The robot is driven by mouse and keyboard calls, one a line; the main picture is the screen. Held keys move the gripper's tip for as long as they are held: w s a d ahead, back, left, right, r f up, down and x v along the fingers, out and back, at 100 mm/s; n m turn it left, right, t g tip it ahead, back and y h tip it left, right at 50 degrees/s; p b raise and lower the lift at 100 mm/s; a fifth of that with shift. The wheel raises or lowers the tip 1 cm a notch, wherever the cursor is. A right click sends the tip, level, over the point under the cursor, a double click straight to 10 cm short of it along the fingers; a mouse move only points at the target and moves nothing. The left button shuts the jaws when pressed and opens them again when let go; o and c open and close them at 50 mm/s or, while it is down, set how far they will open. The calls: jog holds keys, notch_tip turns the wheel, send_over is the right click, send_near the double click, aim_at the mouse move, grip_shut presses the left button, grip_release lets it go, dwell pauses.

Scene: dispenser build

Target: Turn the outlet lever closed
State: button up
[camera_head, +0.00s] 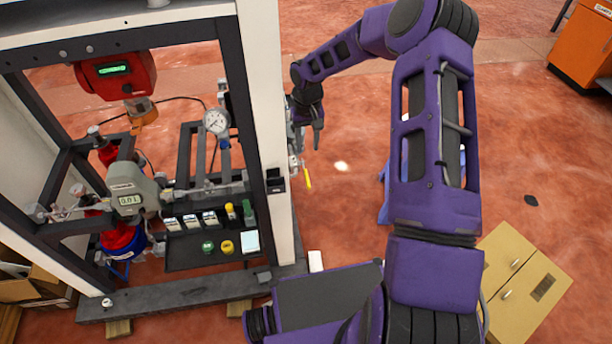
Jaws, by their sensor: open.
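A small yellow lever (308,179) hangs down, slightly tilted, from a metal fitting (294,163) on the right side of the dispenser's white post (263,90). It looks to be the outlet lever. My gripper (309,131) is at the right side of the post, above the lever in the picture. It points down and is open, with nothing seen between its fingers. A gap shows between the fingers and the yellow lever. The fitting is partly hidden by the post and my gripper, and the exact depth between gripper and lever is hard to tell.
The dispenser frame holds a red meter (116,75), a pressure gauge (215,122), a grey digital meter (131,190) and a black tray (190,258) with small items.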

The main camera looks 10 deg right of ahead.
aim_at(308, 179)
notch_tip(308, 179, down, 15)
jog(key=shift+r+b, duration=0.15)
jog(key=shift+b, duration=0.15)
grip_shut()
dwell(1.4)
